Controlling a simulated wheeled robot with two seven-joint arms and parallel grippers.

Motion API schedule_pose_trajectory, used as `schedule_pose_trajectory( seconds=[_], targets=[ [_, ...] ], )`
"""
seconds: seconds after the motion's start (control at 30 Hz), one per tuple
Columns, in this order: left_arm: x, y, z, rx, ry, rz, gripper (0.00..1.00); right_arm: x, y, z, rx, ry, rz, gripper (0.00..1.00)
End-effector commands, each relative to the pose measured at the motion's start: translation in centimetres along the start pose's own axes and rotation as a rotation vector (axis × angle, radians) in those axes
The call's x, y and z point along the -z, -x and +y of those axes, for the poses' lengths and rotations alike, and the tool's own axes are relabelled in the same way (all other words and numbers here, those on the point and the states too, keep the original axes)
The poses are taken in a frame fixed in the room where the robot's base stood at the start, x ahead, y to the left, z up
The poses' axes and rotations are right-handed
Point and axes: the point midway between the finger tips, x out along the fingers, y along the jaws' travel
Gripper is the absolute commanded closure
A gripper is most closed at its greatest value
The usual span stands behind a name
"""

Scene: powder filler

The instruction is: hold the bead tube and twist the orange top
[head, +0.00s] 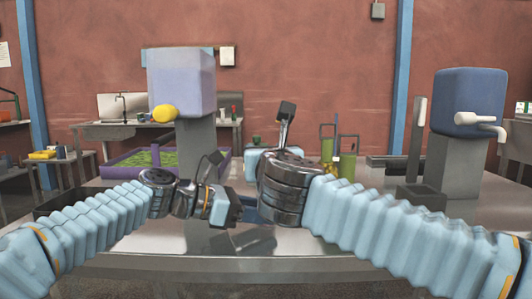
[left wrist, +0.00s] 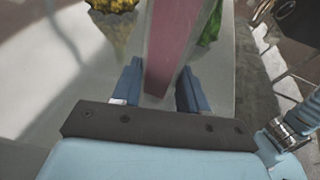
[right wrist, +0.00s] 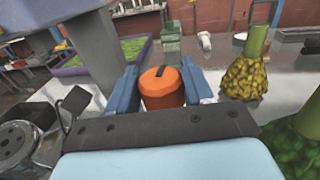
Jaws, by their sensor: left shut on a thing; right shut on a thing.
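The orange top (right wrist: 162,92), a round cap with a dark slot, sits between the two blue fingers of my right gripper (right wrist: 162,84) in the right wrist view. The fingers are shut on its sides. In the left wrist view, my left gripper (left wrist: 160,84) is shut on a long mauve-pink body with pale edges, which looks like the bead tube (left wrist: 172,40). In the head view, my left gripper (head: 226,208) and right gripper (head: 255,160) are close together above the table. My wrists hide the tube and the orange top there.
A purple tray of green beads (head: 118,173) lies behind left. Green cylinders (head: 348,165) stand behind right; the right wrist view shows a yellow bead-filled vessel (right wrist: 245,78). A lavender block machine (head: 181,80) and a blue one with a spout (head: 468,100) flank them.

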Motion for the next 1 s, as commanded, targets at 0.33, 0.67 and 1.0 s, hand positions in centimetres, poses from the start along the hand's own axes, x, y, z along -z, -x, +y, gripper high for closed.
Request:
schedule_pose_trajectory(
  seconds=[0.33, 0.67, 1.0],
  targets=[
    [0.04, -0.05, -0.06, 0.002, -0.001, 0.001, 0.74, 0.14, 0.01, 0.09, -0.102, 0.002, 0.001, 0.79],
    [0.02, -0.06, -0.06, 0.002, -0.001, 0.0, 0.74, 0.13, 0.04, 0.16, -0.112, 0.001, 0.001, 0.79],
    [0.01, -0.05, -0.04, 0.001, 0.0, 0.0, 0.74, 0.08, 0.04, 0.12, -0.11, 0.001, 0.0, 0.27]
  ],
)
